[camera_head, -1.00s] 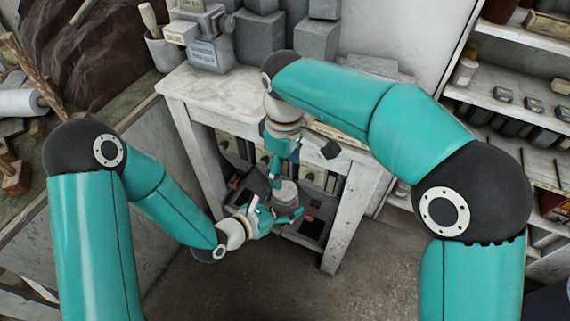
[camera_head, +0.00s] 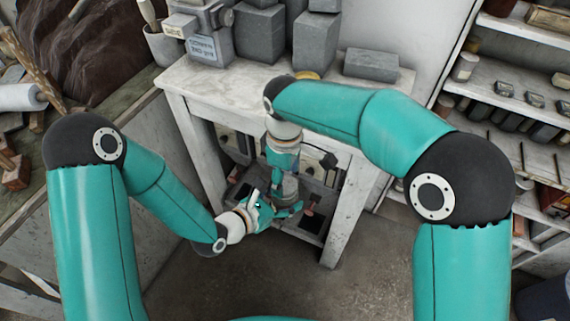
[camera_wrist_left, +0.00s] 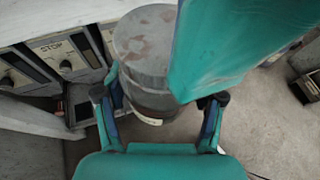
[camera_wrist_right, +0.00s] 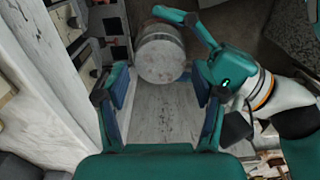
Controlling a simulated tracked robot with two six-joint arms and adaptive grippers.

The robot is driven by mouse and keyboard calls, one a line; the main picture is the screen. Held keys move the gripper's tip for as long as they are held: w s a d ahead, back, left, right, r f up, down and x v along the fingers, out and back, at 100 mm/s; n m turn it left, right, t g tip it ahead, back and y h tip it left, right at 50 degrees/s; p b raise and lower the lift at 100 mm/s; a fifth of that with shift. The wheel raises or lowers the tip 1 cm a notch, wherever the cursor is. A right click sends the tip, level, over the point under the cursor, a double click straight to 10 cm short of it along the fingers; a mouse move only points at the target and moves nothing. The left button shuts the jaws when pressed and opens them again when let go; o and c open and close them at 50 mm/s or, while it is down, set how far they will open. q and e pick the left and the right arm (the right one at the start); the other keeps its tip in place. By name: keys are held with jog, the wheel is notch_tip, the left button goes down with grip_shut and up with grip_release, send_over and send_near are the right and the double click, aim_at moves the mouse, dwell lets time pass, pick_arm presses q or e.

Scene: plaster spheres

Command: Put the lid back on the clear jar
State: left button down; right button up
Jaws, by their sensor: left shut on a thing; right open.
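My left gripper (camera_head: 277,206) is shut on the clear jar (camera_head: 291,187), a grey-looking cylinder with a pale label low on its side. In the left wrist view the jar (camera_wrist_left: 152,98) stands between the fingers. A mottled grey disc, seemingly the lid (camera_wrist_left: 143,45), covers its top; I cannot tell whether it is fully seated. My right gripper (camera_head: 284,180) is open just above the jar, partly hiding it in the head view. In the right wrist view the covered top (camera_wrist_right: 161,55) lies beyond the open fingers (camera_wrist_right: 160,93), with nothing between them.
A white worktable (camera_head: 190,85) stands behind my grippers, with grey blocks (camera_head: 260,33) and a flat slab (camera_head: 371,65) on top. Control boxes sit beneath it. Shelves (camera_head: 520,105) are at the right. The floor (camera_head: 260,275) in front is clear.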

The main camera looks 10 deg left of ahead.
jog(key=shift+f, duration=1.1)
jog(key=c, duration=1)
jog(key=o, duration=1.4)
jog(key=shift+c, duration=0.2)
jog(key=shift+r, duration=0.1)
jog(key=shift+r, duration=3.95)
